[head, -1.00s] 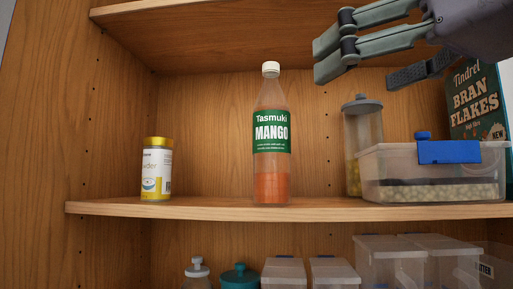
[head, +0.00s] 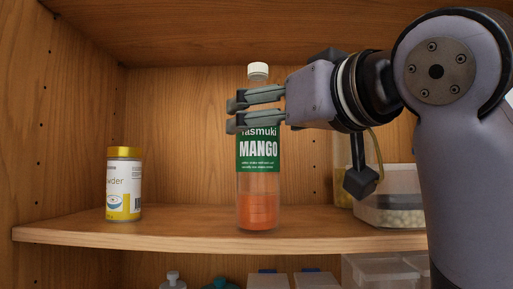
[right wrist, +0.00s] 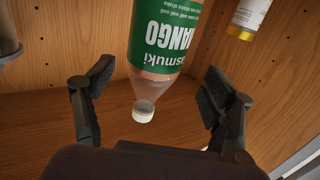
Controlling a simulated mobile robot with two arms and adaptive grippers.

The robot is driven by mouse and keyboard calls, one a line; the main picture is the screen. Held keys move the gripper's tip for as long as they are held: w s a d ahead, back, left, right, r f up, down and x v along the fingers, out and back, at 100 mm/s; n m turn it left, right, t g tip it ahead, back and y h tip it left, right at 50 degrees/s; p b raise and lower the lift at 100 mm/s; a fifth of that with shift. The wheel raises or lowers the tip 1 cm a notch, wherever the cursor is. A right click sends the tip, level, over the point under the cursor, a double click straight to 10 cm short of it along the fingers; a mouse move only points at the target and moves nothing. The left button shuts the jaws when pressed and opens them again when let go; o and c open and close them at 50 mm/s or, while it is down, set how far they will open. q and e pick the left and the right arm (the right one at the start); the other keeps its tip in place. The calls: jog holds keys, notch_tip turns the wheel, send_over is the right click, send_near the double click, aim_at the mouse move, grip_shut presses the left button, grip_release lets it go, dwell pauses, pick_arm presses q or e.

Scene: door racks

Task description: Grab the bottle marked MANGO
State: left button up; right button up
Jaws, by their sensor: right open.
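The MANGO bottle (head: 258,190) stands upright on the middle shelf, with a white cap, green label and orange liquid low inside. My right gripper (head: 234,115) comes in from the right in the head view, its fingers in front of the bottle's upper part and covering its neck and label top. In the right wrist view the bottle (right wrist: 165,45) appears upside down between the spread fingers (right wrist: 158,75), with clear gaps on both sides. The right gripper is open and holds nothing. My left gripper is not in view.
A yellow-lidded powder tin (head: 124,185) stands left of the bottle, with bare shelf (head: 185,215) between. Right of it, partly behind my arm, are a jar (head: 343,170) and a clear tub (head: 390,209). Another shelf (head: 200,40) is above; containers (head: 280,280) sit below.

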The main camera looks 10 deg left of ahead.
pick_arm(q)
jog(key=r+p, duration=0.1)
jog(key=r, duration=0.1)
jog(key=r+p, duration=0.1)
jog(key=p, duration=0.1)
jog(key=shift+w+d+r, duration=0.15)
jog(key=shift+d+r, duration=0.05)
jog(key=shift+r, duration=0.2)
pick_arm(e)
jog(key=x, duration=0.5)
jog(key=shift+w+d+f, duration=0.2)
jog(key=shift+f, duration=0.05)
jog(key=shift+c, duration=0.3)
jog(key=shift+d, duration=0.1)
jog(key=shift+c, duration=0.7)
jog(key=c, duration=0.5)
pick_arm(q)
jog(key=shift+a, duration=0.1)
pick_arm(e)
jog(key=shift+r, duration=0.1)
jog(key=c, duration=1.1)
